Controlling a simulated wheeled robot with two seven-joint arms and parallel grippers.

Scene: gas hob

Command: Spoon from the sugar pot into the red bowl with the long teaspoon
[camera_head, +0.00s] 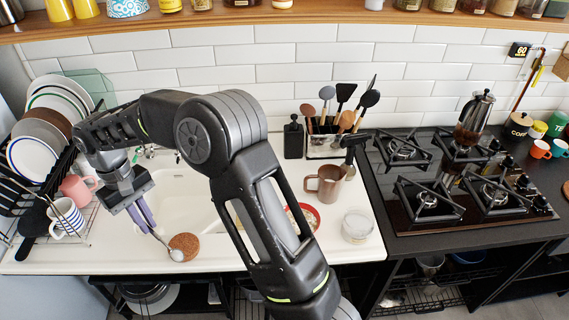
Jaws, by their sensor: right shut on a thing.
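My right gripper (146,222) is at the left side of the white counter. Its two purplish fingers are shut on the long teaspoon (165,244), which slants down to the right. The spoon's bowl end is at the near-left edge of a round cork coaster (184,247); I cannot tell if it touches. The red bowl (314,213) is behind my arm, which hides most of it. A clear pot with white contents (357,227), seemingly the sugar pot, stands open to the right of the red bowl. My left gripper is not in view.
A dish rack with plates (58,110) and mugs (67,217) stands close to the left of my gripper. A brown pitcher (325,184) and a utensil holder (325,146) are behind the bowl. The gas hob (410,216) is at right. My arm spans the sink.

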